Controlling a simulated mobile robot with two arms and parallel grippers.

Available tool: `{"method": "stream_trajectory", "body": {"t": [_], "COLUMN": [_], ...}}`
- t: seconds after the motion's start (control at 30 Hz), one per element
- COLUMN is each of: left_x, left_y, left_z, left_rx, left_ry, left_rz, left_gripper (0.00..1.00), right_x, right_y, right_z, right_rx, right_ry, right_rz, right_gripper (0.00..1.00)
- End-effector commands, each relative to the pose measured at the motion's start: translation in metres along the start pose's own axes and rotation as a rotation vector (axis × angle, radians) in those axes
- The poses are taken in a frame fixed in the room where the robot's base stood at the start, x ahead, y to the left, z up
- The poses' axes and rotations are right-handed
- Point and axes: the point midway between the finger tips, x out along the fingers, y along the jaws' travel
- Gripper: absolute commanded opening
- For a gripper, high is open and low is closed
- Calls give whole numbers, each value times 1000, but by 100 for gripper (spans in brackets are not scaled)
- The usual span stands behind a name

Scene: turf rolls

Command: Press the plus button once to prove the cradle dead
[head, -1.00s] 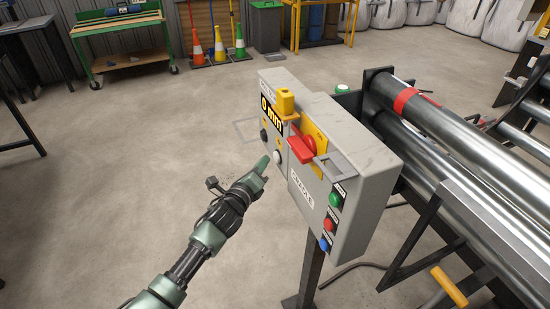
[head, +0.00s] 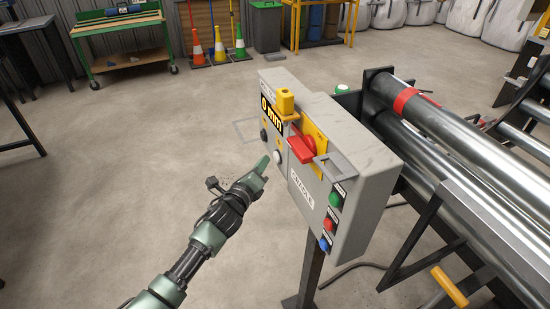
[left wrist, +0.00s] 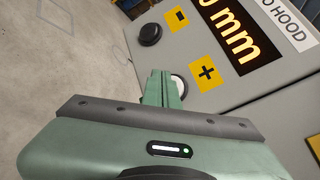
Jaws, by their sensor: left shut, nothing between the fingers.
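The grey control box (head: 352,165) carries a display (head: 271,113) with black and yellow mm figures. The display also shows in the left wrist view (left wrist: 228,32). The white plus button (head: 277,157) sits below a black minus button (head: 263,136). My left gripper (head: 264,162) is shut and empty, its fingertips beside the plus button. In the left wrist view, the fingers (left wrist: 161,88) cover part of the white button (left wrist: 179,86), beside the yellow plus label (left wrist: 207,73). I cannot tell whether they touch it. My right gripper is not in view.
A red switch handle (head: 305,147) and yellow block (head: 285,103) stick out of the box. Green (head: 336,199), red (head: 330,224) and blue (head: 325,243) buttons sit lower right. Steel rollers (head: 455,150) lie right.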

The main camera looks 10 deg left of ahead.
Motion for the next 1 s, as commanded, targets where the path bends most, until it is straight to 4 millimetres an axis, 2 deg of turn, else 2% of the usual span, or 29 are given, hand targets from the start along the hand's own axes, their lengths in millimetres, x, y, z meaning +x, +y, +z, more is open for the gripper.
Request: {"method": "stream_trajectory", "body": {"t": [1.0], "left_x": [6], "left_y": [-5], "left_z": [-5], "left_rx": [0], "left_ry": [0], "left_rz": [0], "left_gripper": [0], "right_x": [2], "right_y": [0], "right_z": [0], "right_rx": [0], "right_ry": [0], "right_rz": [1], "right_gripper": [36]}}
